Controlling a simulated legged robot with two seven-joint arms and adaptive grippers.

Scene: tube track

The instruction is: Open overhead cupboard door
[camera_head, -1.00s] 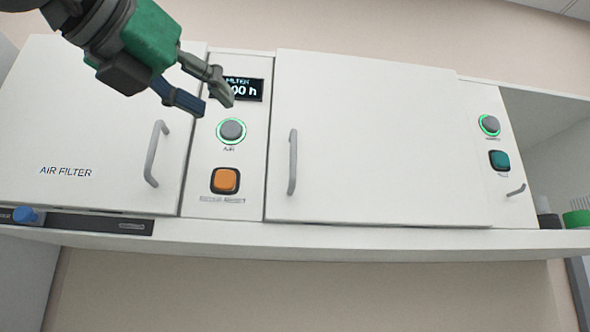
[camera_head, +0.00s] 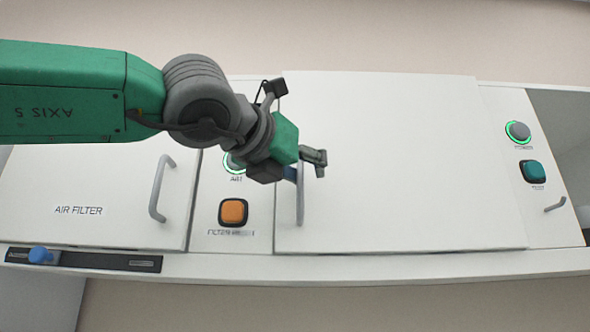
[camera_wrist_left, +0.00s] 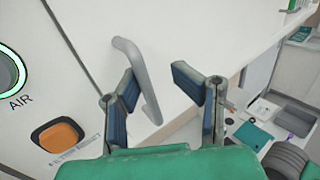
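The white middle cupboard door (camera_head: 400,165) looks shut. Its grey upright bar handle (camera_head: 300,206) is at its left edge. My left gripper (camera_head: 304,170) is at the upper part of this handle, partly covering it. In the left wrist view the gripper (camera_wrist_left: 160,84) is open, and the handle (camera_wrist_left: 136,60) runs between the fingers, close to the left finger. I cannot tell if they touch. My right gripper is not in view.
To the left are the AIR FILTER door (camera_head: 70,180) with its own handle (camera_head: 159,188), and an orange button (camera_head: 233,212). To the right are a green-ringed button (camera_head: 518,131), a teal button (camera_head: 534,171) and a small handle (camera_head: 555,204). Wall shows below.

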